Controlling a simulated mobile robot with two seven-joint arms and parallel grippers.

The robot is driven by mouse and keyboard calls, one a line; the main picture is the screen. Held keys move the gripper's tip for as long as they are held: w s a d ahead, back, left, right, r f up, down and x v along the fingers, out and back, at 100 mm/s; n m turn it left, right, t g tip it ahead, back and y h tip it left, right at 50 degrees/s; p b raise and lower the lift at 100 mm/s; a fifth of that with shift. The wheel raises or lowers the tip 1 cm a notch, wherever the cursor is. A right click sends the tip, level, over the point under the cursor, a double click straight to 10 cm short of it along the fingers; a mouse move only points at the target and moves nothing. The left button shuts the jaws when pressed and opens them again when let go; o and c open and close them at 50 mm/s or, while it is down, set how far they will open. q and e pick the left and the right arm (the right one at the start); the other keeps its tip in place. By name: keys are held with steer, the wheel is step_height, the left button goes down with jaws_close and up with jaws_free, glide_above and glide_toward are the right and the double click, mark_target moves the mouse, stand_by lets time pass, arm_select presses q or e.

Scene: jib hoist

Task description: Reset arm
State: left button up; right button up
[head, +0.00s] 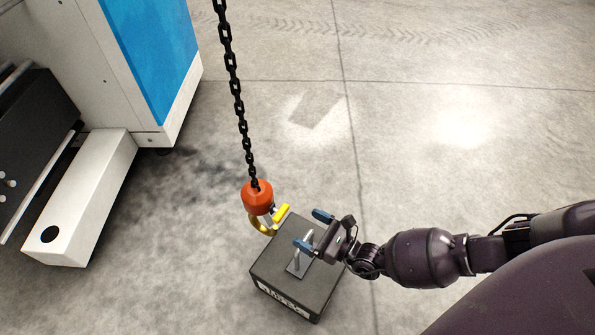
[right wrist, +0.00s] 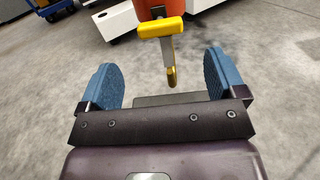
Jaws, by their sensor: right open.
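My right gripper (head: 314,230) is open above the dark block (head: 322,288), beside the block's upright metal handle (head: 303,248). In the right wrist view its two blue fingers (right wrist: 158,83) are apart with nothing held between them. The orange hook block (head: 257,197) hangs on a black chain (head: 238,105), just left of the gripper. Its yellow hook (head: 263,226) hangs beside the block's upper left edge; I cannot tell whether it touches the handle. The hook (right wrist: 172,75) also shows ahead of the fingers in the right wrist view. My left gripper is out of view.
A white and blue machine (head: 150,60) with a low white beam (head: 80,205) stands at the left. The concrete floor (head: 430,110) is clear behind and to the right of the block. A blue cart (right wrist: 50,8) shows far off in the right wrist view.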

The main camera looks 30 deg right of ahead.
steer(key=shift+s+d, duration=0.25)
steer(key=shift+s, duration=0.35)
arm_select(q)
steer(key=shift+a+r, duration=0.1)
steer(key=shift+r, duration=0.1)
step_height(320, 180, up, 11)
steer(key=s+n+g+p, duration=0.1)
steer(key=p, duration=2.1)
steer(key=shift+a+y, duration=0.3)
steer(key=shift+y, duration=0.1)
arm_select(e)
steer(key=s+d+r+n+g+h, duration=0.2)
steer(key=s+r+n+g+h, duration=0.3)
steer(key=s+r+n, duration=2.2)
step_height(320, 180, up, 4)
steer(key=n+h, duration=0.2)
steer(key=n, duration=0.3)
steer(key=shift+s+d+h, duration=0.2)
steer(key=shift+s+h, duration=0.1)
steer(key=shift+s, duration=0.05)
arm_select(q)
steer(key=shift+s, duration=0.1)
arm_select(e)
steer(key=shift+f, duration=0.1)
